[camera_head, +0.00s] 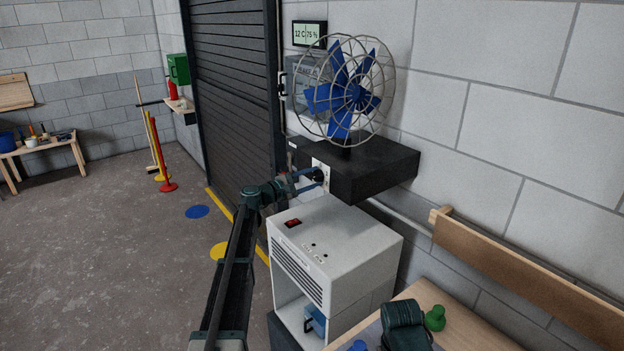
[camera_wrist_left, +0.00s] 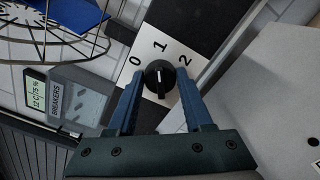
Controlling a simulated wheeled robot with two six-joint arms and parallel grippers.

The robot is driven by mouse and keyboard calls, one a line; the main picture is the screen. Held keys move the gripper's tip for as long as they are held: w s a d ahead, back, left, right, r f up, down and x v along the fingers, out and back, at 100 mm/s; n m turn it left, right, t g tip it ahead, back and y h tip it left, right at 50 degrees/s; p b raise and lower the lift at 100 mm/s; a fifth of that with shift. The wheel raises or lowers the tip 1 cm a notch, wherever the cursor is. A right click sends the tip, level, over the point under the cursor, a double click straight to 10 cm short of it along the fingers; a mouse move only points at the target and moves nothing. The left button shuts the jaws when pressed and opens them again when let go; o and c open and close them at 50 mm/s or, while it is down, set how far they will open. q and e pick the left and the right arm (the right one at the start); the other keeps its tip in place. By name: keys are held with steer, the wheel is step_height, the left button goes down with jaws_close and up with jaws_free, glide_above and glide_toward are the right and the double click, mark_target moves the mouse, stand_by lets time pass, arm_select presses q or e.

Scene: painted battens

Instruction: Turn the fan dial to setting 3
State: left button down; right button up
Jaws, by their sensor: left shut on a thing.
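The blue-bladed fan (camera_head: 355,92) in a wire cage stands on a black box (camera_head: 385,165) on the wall. The box's left end carries a white dial plate (camera_head: 326,165). In the left wrist view the plate (camera_wrist_left: 158,55) shows the numbers 0, 1 and 2; no 3 is visible. The black round dial (camera_wrist_left: 159,80) has a white mark pointing about at 1. My left gripper (camera_head: 317,177) is at the dial, its blue fingers on either side of it and shut on it.
A white cabinet (camera_head: 340,245) with a red switch stands just below the fan box. A wooden bench (camera_head: 465,325) with a green knobbed piece (camera_head: 435,318) is at lower right. A dark shutter door (camera_head: 235,90) is behind on the left. The floor at left is largely clear.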

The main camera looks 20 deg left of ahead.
arm_select(q)
steer(key=m, duration=0.6)
steer(key=shift+f, duration=0.15)
steer(key=m, duration=0.6)
steer(key=shift+f+m, duration=0.1)
steer(key=shift+m, duration=0.3)
steer(key=m, duration=0.6)
steer(key=shift+f+b, duration=0.1)
steer(key=shift+b, duration=0.2)
steer(key=m, duration=0.5)
steer(key=shift+m, duration=0.4)
steer(key=shift+c, duration=1.6)
jaws_free()
steer(key=shift+w+a, duration=0.1)
steer(key=v, duration=1.4)
